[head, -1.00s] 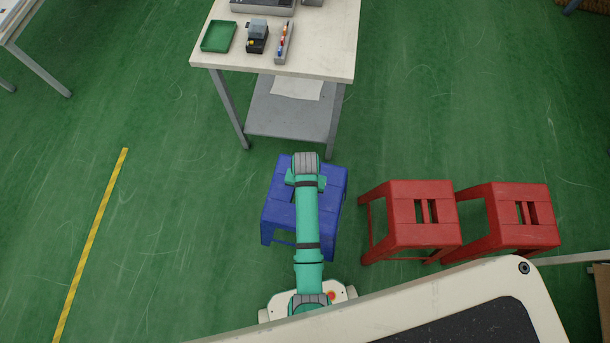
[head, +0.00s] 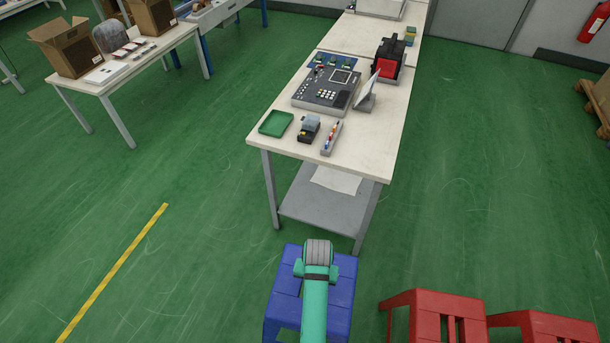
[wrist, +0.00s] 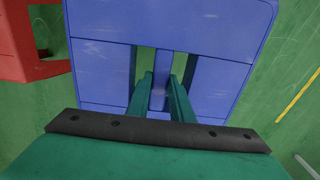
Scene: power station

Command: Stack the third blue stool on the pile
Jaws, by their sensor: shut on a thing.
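A blue stool (head: 344,292) stands below my arm, in front of the workbench in the head view. Its seat (wrist: 220,30) fills the middle of the wrist view, with two slots and a bar between them. My gripper (wrist: 161,84) has its two green fingers in the slots, one on each side of that bar, shut on it. In the head view my arm hides the fingers and the middle of the seat. No other blue stool or pile shows apart from this one. I cannot tell whether its feet touch the floor.
Two red stools, one nearer (head: 432,312) and one farther right (head: 545,328), stand right of the blue stool. The workbench (head: 375,160) with a lower shelf (head: 318,208) stands just beyond it. Green floor is open to the left, around a yellow line (head: 115,270).

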